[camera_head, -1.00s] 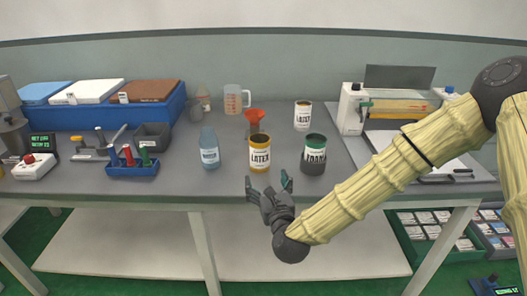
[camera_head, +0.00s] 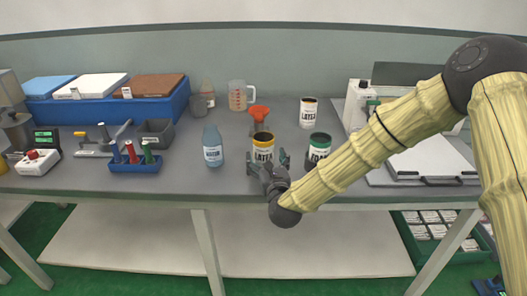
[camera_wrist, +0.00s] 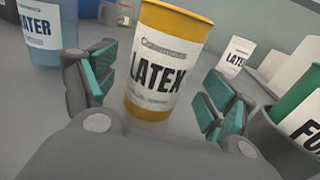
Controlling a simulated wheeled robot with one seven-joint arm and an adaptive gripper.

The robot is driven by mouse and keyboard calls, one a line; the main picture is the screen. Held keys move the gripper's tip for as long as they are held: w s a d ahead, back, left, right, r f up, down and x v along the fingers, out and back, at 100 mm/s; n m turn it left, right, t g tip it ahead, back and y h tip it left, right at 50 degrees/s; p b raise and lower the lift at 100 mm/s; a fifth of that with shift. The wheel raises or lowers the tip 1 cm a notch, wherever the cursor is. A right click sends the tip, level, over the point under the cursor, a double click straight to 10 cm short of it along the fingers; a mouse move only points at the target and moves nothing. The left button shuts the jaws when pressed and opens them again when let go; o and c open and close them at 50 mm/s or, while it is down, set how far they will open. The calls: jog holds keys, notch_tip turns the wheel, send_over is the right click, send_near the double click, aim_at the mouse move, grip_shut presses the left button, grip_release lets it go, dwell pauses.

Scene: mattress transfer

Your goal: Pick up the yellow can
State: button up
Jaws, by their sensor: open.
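The yellow can (camera_head: 263,142), with a white LATEX label, stands upright near the front edge of the table. It also shows in the wrist view (camera_wrist: 163,62), between and just beyond my fingers. My gripper (camera_head: 268,163) is open, with one finger to each side of the can's lower part. In the wrist view the teal pads of my gripper (camera_wrist: 158,95) are spread, with a visible gap between each pad and the can. My gripper hides the can's lower front in the head view.
A white can (camera_head: 308,112) stands farther back. The table (camera_head: 235,187) is bare along its front edge.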

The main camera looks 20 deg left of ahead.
aim_at(264, 145)
jog(key=shift+x, duration=1.4)
jog(key=c, duration=1.2)
jog(key=shift+c, duration=0.2)
jog(key=shift+r, duration=0.1)
jog(key=shift+r, duration=1.7)
jog(key=r+b+v, duration=0.1)
jog(key=b+v, duration=0.1)
jog(key=v, duration=1.3)
jog(key=shift+s+a+r, duration=0.15)
jog(key=shift+s+r, duration=0.05)
jog(key=shift+s, duration=0.3)
